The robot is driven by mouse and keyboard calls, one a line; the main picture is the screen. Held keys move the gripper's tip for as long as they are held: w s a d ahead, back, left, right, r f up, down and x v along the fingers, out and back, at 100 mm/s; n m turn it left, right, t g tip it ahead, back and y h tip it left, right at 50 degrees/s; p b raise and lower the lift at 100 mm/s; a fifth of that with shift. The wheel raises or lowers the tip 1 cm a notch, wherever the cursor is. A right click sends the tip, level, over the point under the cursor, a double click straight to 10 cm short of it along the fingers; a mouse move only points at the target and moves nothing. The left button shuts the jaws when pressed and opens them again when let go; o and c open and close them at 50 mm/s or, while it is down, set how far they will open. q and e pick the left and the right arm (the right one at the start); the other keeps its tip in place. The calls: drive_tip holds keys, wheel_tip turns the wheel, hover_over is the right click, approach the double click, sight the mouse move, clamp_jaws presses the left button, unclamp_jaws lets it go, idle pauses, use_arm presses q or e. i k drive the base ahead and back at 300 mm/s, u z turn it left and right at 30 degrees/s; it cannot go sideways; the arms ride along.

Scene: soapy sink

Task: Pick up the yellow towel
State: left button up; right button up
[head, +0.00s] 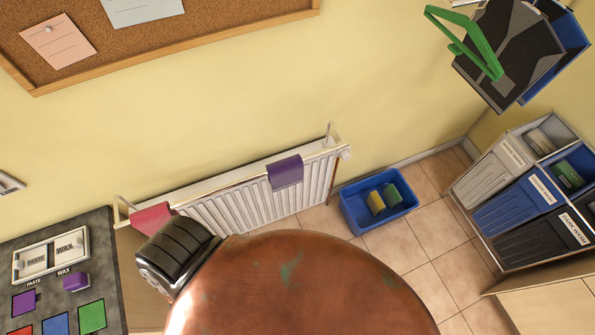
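A small yellow item (376,202) lies in a blue bin (353,214) on the tiled floor, right of the radiator. It is the only small yellow cloth-like thing in view, and it is too small to tell for sure that it is the towel. A green item (392,194) lies beside it in the same bin. A purple towel (285,172) and a pinkish-red towel (152,218) hang on the rail of the white radiator (240,206). Neither of my grippers can be made out in the head view.
A large copper-brown rounded object (300,285) with a black ribbed part (174,248) fills the lower middle. Labelled sorting bins (520,205) stand at right. A grey board with coloured squares (60,285) is lower left. A dark object with green handle (505,50) is upper right.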

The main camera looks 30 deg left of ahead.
sight(374, 202)
drive_tip(key=z, duration=1.8)
drive_tip(key=i, duration=2.3)
